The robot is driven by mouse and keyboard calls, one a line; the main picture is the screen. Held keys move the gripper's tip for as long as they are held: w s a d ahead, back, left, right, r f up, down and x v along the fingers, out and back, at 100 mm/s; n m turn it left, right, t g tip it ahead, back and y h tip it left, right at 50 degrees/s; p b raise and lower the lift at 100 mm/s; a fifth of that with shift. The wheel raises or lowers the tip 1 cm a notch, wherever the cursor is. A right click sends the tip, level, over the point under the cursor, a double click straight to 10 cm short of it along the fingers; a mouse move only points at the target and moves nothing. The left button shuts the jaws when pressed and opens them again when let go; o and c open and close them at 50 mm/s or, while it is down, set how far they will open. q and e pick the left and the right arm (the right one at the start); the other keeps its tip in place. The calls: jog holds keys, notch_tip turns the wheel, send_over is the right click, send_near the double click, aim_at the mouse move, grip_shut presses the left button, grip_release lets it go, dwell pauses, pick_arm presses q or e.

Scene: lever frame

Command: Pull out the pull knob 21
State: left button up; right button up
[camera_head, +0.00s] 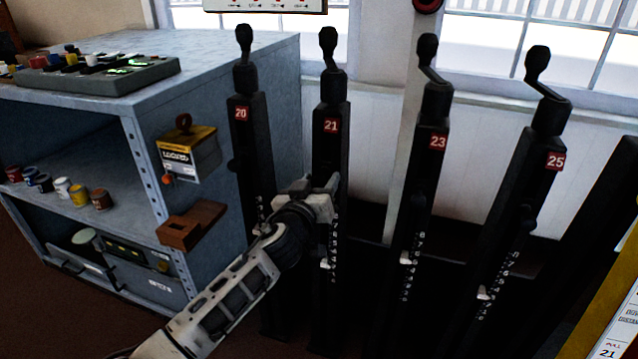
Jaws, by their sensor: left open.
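Lever post 21 (330,155) is a tall black post with a red "21" plate (331,125) and a crank handle (329,50) on top. My left gripper (324,190) comes up from the lower left and is at the post, below the plate, with its jaws open. The pull knob 21 cannot be made out; the gripper covers that part of the post. I cannot tell whether the jaws touch the knob or are around it. A white pointer (327,263) and a number scale show lower on the post. My right gripper is not in view.
Posts 20 (247,130), 23 (432,165) and 25 (540,185) stand beside it, close together. A blue-grey shelf cabinet (225,70) stands at left, with a small yellow-and-white box (188,152) on its side. A yellow-edged board (612,310) is at lower right.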

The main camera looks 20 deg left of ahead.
pick_arm(q)
jog(key=shift+w, duration=0.1)
grip_shut()
jog(key=shift+s+p, duration=0.3)
jog(key=shift+s, duration=1)
jog(key=shift+f, duration=0.1)
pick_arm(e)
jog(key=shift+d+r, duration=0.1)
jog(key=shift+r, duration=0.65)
pick_arm(q)
jog(key=shift+c, duration=1.2)
grip_release()
jog(key=shift+o, duration=1.2)
jog(key=shift+s, duration=0.1)
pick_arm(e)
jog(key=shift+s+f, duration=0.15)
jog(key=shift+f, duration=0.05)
